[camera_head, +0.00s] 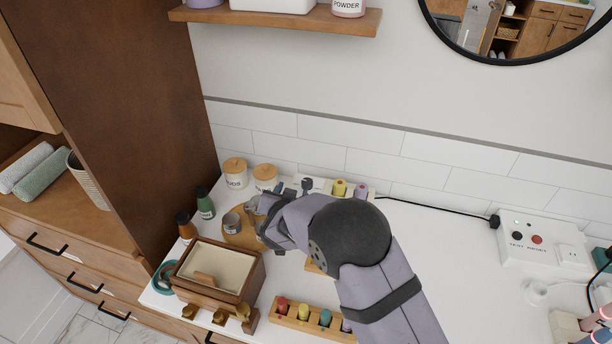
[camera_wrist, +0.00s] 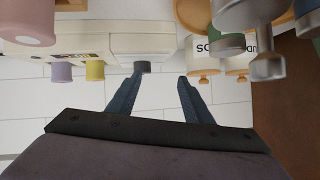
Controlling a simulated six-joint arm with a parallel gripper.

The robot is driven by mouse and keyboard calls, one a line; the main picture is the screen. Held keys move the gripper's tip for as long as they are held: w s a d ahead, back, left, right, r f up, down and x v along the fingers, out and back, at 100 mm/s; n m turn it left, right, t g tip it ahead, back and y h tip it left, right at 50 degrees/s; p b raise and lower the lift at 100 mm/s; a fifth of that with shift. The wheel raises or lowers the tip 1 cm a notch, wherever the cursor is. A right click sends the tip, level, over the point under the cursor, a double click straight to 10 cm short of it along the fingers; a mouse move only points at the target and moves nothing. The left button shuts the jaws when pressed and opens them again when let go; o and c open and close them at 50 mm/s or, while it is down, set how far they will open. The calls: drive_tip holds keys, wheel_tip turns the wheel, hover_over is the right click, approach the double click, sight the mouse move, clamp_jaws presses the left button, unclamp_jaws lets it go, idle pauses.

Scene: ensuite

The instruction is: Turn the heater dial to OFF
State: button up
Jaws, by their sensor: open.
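A white box-shaped device (camera_wrist: 143,42), seemingly the heater, appears upside down in the wrist view. A dark grey round knob (camera_wrist: 142,67), likely its dial, sticks out from it. My gripper (camera_wrist: 161,77) is open, with two dark blue fingers and nothing held between them. The left finger's tip overlaps the knob in the picture; I cannot tell whether they touch. The right finger is clear of it. In the head view the device (camera_head: 316,182) is partly hidden behind my gripper (camera_head: 264,212), and a dark knob (camera_head: 307,183) shows. The dial's marking is unreadable.
Lidded white jars (camera_head: 235,173) and small bottles (camera_head: 205,203) stand close by on the left. A wooden box (camera_head: 217,268) and a bottle rack (camera_head: 305,318) stand in front.

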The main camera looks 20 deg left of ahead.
sight(307, 181)
drive_tip(key=shift+n+t+h, duration=0.6)
drive_tip(key=shift+n, duration=0.1)
drive_tip(key=shift+w+d+f+p, duration=0.35)
drive_tip(key=shift+w+f+p, duration=0.1)
drive_tip(key=shift+w, duration=0.65)
drive_tip(key=shift+w+d+f+p, duration=0.4)
drive_tip(key=shift+w+p, duration=0.1)
drive_tip(key=shift+w, duration=0.6)
drive_tip(key=shift+w+d+f+p, duration=0.35)
drive_tip(key=shift+w+p, duration=0.1)
drive_tip(key=shift+w, duration=0.65)
drive_tip(key=c, duration=1.1)
